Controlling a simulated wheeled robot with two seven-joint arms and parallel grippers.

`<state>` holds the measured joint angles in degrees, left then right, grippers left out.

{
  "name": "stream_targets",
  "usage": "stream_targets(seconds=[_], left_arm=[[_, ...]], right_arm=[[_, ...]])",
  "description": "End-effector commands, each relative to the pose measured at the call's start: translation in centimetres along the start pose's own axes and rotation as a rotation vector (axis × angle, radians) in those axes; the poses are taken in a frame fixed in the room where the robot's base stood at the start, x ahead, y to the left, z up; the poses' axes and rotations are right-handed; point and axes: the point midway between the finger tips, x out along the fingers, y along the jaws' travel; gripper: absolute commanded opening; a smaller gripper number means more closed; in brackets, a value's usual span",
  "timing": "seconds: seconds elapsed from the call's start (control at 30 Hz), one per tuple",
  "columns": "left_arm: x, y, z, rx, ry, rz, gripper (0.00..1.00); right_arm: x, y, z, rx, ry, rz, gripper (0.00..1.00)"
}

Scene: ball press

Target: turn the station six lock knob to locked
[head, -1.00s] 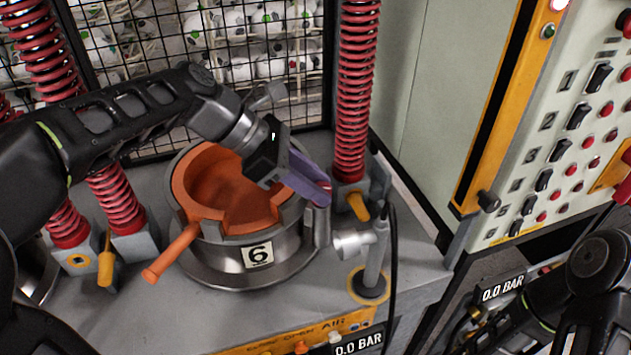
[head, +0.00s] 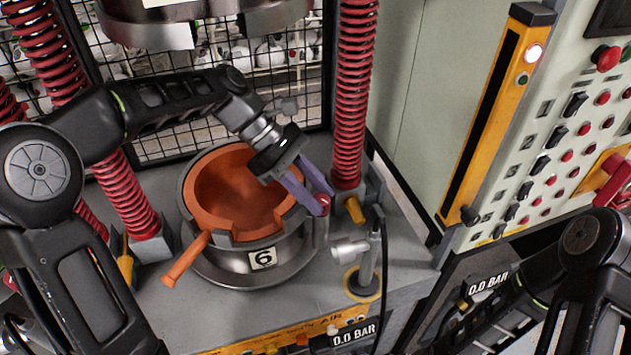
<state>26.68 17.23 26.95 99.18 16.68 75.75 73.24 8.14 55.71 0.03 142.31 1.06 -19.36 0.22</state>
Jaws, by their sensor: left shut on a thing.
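Station six is a round metal mould (head: 225,270) with an orange lining and a "6" label (head: 263,258). A small red lock knob (head: 323,204) sits at the right side of its rim. My left gripper (head: 318,198) reaches over the mould from the upper left. Its purple fingers are shut on the lock knob, with the knob's red end showing at the tips. The knob's exact angle is partly hidden by the fingers. My right arm shows at the lower right, but its gripper is out of view.
An orange handle (head: 186,259) sticks out at the mould's front left. Red springs (head: 355,90) flank the mould. A metal upper die (head: 205,22) hangs above. A metal valve post (head: 367,265) stands at right. A panel (head: 560,150) with switches lies farther right.

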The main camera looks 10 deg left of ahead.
Motion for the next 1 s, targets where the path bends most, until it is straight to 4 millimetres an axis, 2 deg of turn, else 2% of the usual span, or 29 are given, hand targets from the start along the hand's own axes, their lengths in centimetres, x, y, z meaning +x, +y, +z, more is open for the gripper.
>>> stream_targets(seconds=[0.1, 0.53, 0.57, 0.8, 1.0], left_arm=[[-0.17, 0.09, 0.21, 0.023, -0.002, -0.022, 0.0], [-0.13, 0.15, 0.1, 0.035, -0.001, -0.029, 0.0], [-0.13, 0.15, 0.1, 0.035, -0.001, -0.029, 0.32], [-0.08, 0.11, 0.06, 0.034, 0.0, -0.03, 0.51], [-0.05, 0.09, 0.04, 0.034, 0.0, -0.031, 0.52]], right_arm=[[-0.67, -0.15, 0.01, 0.001, -0.002, 0.002, 0.41], [-0.7, -0.12, -0.01, 0.001, -0.002, 0.003, 0.41], [-0.7, -0.12, -0.01, 0.001, -0.002, 0.003, 0.41], [-0.7, -0.12, -0.01, 0.001, -0.002, 0.003, 0.41], [-0.69, -0.12, -0.01, 0.001, -0.002, 0.003, 0.41]])
